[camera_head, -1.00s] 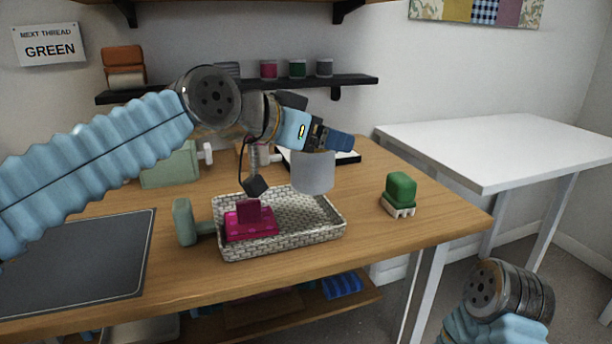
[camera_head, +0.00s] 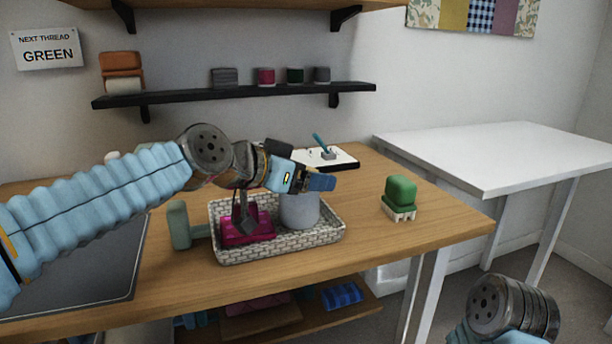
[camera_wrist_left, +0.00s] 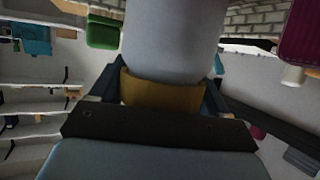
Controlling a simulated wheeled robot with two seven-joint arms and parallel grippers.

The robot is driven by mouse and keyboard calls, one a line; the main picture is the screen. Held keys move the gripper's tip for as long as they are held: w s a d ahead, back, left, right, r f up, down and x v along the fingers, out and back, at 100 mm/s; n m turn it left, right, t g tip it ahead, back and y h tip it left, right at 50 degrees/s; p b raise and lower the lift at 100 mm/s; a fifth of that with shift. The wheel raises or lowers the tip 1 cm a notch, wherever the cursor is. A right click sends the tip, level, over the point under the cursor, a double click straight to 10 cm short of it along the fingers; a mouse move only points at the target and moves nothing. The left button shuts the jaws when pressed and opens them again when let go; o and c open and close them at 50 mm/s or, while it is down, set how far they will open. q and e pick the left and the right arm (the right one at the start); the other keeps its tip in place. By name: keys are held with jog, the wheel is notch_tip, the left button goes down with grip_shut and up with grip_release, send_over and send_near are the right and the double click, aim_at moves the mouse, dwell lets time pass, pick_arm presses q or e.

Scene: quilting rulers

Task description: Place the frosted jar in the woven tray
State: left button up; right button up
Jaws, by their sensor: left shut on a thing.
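The frosted jar (camera_head: 299,211) is a pale grey cylinder inside the right part of the woven tray (camera_head: 290,241), upright in the head view. My left gripper (camera_head: 312,184) is at the top of the jar and shut on it. In the left wrist view the jar (camera_wrist_left: 172,40) fills the upper middle, with a tan band (camera_wrist_left: 160,92) between the gripper fingers. Whether the jar's base touches the tray floor is hidden by the tray's front wall. My right gripper is not in view; only part of my right arm shows at the lower right.
A magenta box (camera_head: 247,231) lies in the tray's left part, close to the jar. A green-grey hammer-like thing (camera_head: 180,225) stands left of the tray. A green block on a pale base (camera_head: 399,195) stands to the right. The table between it and the tray is clear.

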pick_arm(q)
jog(key=o, duration=1.5)
jog(key=shift+r, duration=0.1)
jog(key=shift+s+a+r, duration=0.1)
jog(key=shift+a+r, duration=0.05)
jog(key=shift+a, duration=0.05)
jog(key=v, duration=1.1)
jog(key=shift+s+a+r, duration=0.1)
jog(key=shift+s+a, duration=0.1)
